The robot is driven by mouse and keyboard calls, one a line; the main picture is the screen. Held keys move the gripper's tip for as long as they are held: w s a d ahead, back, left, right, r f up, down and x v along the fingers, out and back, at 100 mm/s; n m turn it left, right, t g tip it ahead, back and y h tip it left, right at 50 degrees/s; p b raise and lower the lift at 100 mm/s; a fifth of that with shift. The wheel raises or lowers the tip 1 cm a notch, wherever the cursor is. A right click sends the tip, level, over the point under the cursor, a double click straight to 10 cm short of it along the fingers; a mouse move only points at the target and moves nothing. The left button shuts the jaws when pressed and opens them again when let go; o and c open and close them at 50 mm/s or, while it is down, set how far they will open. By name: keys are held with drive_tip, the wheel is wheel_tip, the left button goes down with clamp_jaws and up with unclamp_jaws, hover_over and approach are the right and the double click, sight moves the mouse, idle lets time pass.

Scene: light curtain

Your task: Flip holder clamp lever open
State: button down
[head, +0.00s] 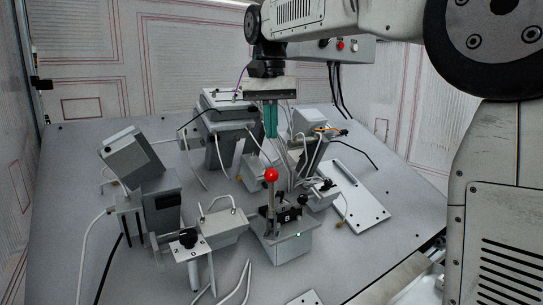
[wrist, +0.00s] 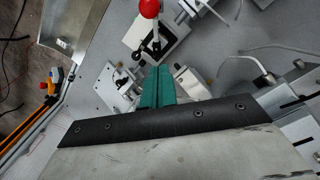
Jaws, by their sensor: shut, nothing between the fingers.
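The clamp lever with its red ball knob (head: 271,175) stands roughly upright on the holder (head: 284,243), a light grey block with a black clamp part on top. In the wrist view the red knob (wrist: 149,8) is at the top edge, partly cut off, with the holder (wrist: 160,38) below it. My gripper (head: 271,134) has teal fingers pointing down; they are shut together and empty. In the head view they show above the knob, apart from it. In the wrist view the gripper fingertips (wrist: 158,68) point toward the holder and do not touch the lever.
Grey sensor units on brackets stand at the left (head: 135,155) and back (head: 222,110). A bracket with a black knob (head: 188,238) is left of the holder. A flat plate (head: 355,205) lies at the right. Loose cables cross the table.

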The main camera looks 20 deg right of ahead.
drive_tip(key=s+a+f, duration=0.1)
drive_tip(key=s+f, duration=0.2)
drive_tip(key=f, duration=0.2)
drive_tip(key=shift+s+a+f, duration=0.25)
drive_tip(key=shift+s+f, duration=0.15)
drive_tip(key=shift+s, duration=0.1)
